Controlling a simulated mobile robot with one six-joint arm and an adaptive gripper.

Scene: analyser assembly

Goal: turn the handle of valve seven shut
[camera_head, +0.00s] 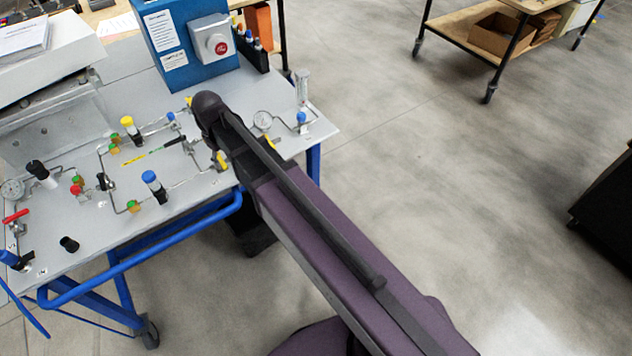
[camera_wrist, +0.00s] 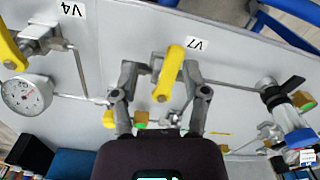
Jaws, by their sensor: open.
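The yellow lever handle of valve seven (camera_wrist: 170,72) is in the middle of the wrist view, beside the upside-down label V7 (camera_wrist: 197,44). The handle lies roughly crosswise to the thin pipe on its right. My gripper (camera_wrist: 160,76) is open, with one finger on each side of the handle. Gaps show between the handle and both fingers; the height of the fingertips over the panel is hard to tell. In the head view a yellow handle (camera_head: 221,160) shows beside my arm, and my gripper is mostly hidden there.
Left in the wrist view are another yellow handle (camera_wrist: 10,48), label V4 (camera_wrist: 72,9) and a round gauge (camera_wrist: 25,95). A black-handled fitting (camera_wrist: 283,90) and a blue-capped part (camera_wrist: 300,138) stand at the right.

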